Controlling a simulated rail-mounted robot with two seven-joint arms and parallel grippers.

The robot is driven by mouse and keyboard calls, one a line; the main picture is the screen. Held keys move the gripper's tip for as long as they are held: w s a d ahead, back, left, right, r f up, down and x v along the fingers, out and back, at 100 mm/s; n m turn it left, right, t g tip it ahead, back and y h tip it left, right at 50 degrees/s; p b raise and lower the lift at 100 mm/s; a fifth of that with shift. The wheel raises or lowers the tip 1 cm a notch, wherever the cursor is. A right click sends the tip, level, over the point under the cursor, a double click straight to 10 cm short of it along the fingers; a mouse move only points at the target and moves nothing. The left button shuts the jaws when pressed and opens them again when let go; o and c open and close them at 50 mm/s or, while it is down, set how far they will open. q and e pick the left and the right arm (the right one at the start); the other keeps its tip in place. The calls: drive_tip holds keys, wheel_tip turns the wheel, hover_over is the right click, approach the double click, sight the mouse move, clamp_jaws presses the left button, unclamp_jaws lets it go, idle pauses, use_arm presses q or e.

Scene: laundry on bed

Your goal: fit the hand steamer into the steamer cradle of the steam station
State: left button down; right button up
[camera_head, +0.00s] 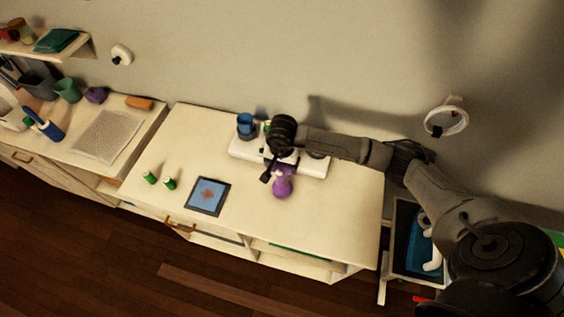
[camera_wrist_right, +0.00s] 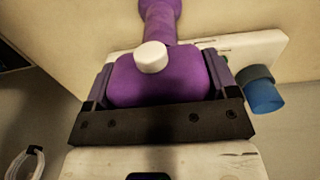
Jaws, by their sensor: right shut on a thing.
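The hand steamer is purple with a white knob (camera_head: 282,184); it shows close up in the right wrist view (camera_wrist_right: 165,82). My right gripper (camera_head: 269,174) is shut on its wide body, one finger on each side (camera_wrist_right: 160,85). The steam station is a white base (camera_head: 312,167) on the cabinet top, partly hidden under my right wrist; it also shows in the right wrist view (camera_wrist_right: 262,48). The steamer is at the station's front edge. My arm hides the cradle, and I cannot tell whether the steamer touches it. My left gripper is not in view.
A blue cup-like part (camera_head: 246,124) stands at the station's left end. The front right of the top is clear. The wall rises close behind.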

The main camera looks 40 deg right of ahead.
drive_tip(key=shift+f+b, duration=0.15)
drive_tip(key=shift+b, duration=0.15)
drive_tip(key=o, duration=1.5)
